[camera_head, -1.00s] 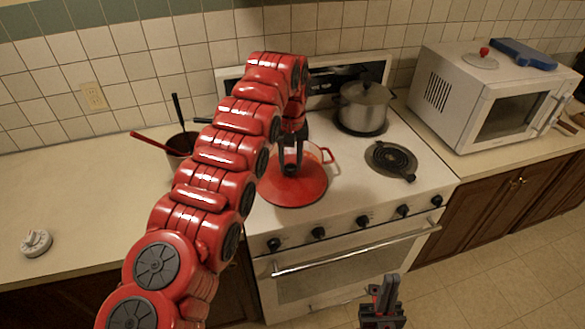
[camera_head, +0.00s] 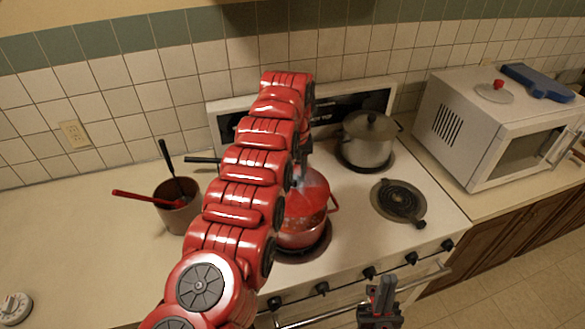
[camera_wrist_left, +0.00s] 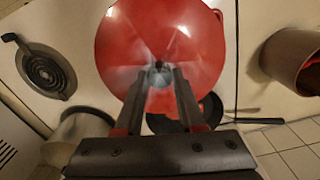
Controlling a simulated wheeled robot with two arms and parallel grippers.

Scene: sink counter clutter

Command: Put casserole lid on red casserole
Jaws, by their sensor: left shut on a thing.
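The red casserole (camera_head: 300,241) stands on the front left burner of the stove, with a red side handle showing at its right. The shiny red casserole lid (camera_head: 308,214) lies level over its top; I cannot tell whether it touches the rim all round. In the left wrist view the lid (camera_wrist_left: 195,48) fills the upper middle, with pale radial reflections. My left gripper (camera_wrist_left: 160,78) is shut on the lid's central knob; in the head view my arm mostly hides it. My right gripper (camera_head: 381,294) hangs low in front of the stove, empty, its finger gap unclear.
A steel pot (camera_head: 368,145) stands on the back right burner; the front right burner (camera_head: 400,200) is bare. A dark pan (camera_wrist_left: 208,106) is behind the casserole. A brown pot with utensils (camera_head: 177,213) stands left. A microwave (camera_head: 490,135) carries a red-knobbed lid (camera_head: 494,92).

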